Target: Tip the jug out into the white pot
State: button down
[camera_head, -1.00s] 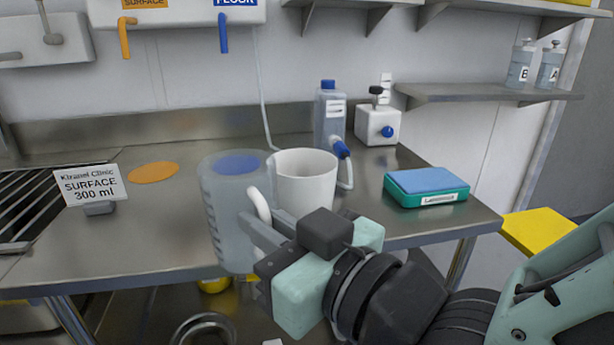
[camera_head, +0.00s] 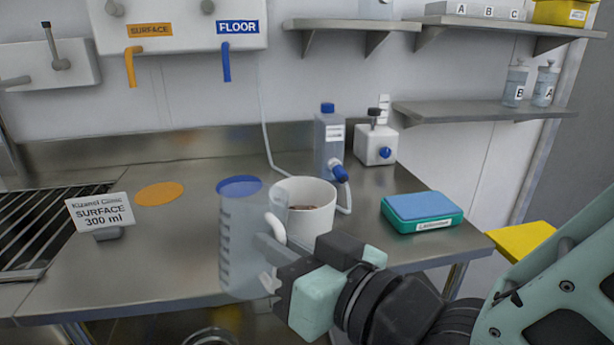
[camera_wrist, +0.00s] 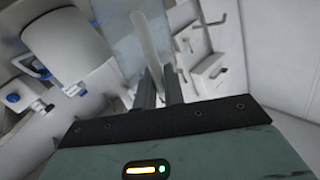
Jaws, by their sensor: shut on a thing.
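The jug (camera_head: 240,265) is a clear, translucent vessel with graduation marks and a white handle (camera_head: 276,231). It looks roughly upright, in front and to the left of the white pot (camera_head: 312,222). I cannot tell its contents. My gripper (camera_head: 268,250) is shut on the jug's handle. The pot stands on the steel counter, its mouth open upward, with something brownish visible inside. In the wrist view the fingers (camera_wrist: 160,88) close on the pale handle (camera_wrist: 150,45), with the clear jug wall (camera_wrist: 125,45) beside it and the pot (camera_wrist: 65,42) at upper left.
A blue disc (camera_head: 240,184) and an orange disc (camera_head: 160,194) mark the counter. A sign (camera_head: 101,212) reads SURFACE 300 ml. A blue-capped bottle (camera_head: 328,145) and a white canister (camera_head: 375,146) stand behind the pot. A green-and-blue box (camera_head: 422,211) lies right.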

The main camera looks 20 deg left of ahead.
jog(key=shift+w+r+m+p, duration=0.45)
jog(key=shift+r+m+p, duration=0.05)
jog(key=shift+p, duration=0.4)
jog(key=w+d+r+m+g+p, duration=0.1)
jog(key=w+r+m+p, duration=0.3)
jog(key=p, duration=0.9)
jog(key=shift+w+r+m+g+h, duration=0.3)
jog(key=shift+m+h, duration=0.1)
jog(key=shift+m, duration=0.2)
jog(key=shift+w+r+m+p, duration=0.2)
jog(key=shift+r+m+p, duration=0.2)
jog(key=shift+p, duration=0.6)
jog(key=shift+w+d+f+m+g+p, duration=0.1)
jog(key=shift+w+f+m+g+p, duration=0.25)
jog(key=shift+m+p, duration=0.5)
